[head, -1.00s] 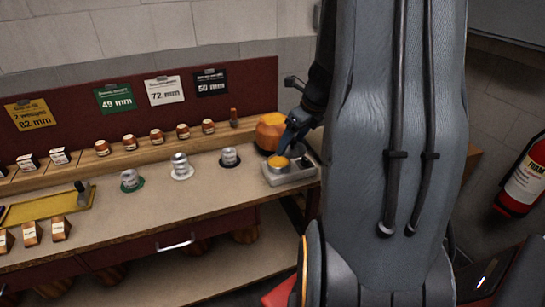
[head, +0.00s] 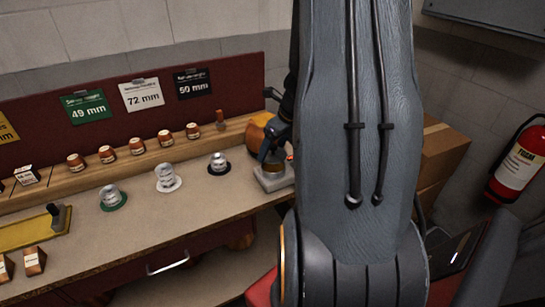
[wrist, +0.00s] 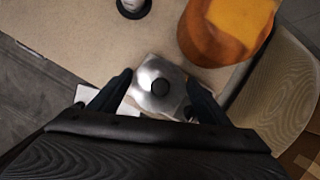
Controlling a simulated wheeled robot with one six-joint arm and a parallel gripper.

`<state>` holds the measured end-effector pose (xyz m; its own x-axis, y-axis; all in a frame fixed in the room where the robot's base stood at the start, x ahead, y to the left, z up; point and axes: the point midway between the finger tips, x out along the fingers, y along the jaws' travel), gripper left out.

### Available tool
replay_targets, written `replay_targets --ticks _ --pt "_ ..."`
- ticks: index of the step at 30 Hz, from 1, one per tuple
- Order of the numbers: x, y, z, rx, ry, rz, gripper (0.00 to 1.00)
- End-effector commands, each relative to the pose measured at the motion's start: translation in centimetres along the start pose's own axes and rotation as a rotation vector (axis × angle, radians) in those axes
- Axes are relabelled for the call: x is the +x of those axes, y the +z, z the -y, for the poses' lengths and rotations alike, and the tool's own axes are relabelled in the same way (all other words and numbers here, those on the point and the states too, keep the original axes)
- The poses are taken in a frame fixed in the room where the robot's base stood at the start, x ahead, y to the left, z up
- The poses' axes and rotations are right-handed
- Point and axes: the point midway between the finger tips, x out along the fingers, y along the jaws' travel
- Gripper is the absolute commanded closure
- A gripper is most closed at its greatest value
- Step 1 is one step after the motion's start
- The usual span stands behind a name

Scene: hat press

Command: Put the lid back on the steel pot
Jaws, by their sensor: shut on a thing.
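In the head view my gripper (head: 272,150) is over the pale tray (head: 274,180) at the right end of the bench, partly hidden by my arm. The steel pot is not clearly visible; the lid and gripper cover that spot. I cannot tell whether the lid touches the pot.
A cardboard box (head: 440,155) is at right.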

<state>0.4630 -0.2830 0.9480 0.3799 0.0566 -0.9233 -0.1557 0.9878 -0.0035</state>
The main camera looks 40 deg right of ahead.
Motion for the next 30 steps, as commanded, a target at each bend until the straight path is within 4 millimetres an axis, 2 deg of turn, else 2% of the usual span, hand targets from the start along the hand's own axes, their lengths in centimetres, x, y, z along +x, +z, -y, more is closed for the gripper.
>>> replay_targets --ticks 3,7,27,28,30 --pt "1.8 -0.8 -0.1 0.003 0.002 -0.003 0.52" --pt "3.0 -1.3 -0.1 0.002 0.002 -0.002 0.52" --pt "4.1 -1.7 0.0 0.0 0.0 -0.001 0.52" --pt "4.0 -1.7 0.0 0.0 0.001 -0.001 0.25" --pt "3.9 -1.7 0.0 0.0 0.001 -0.001 0.13"
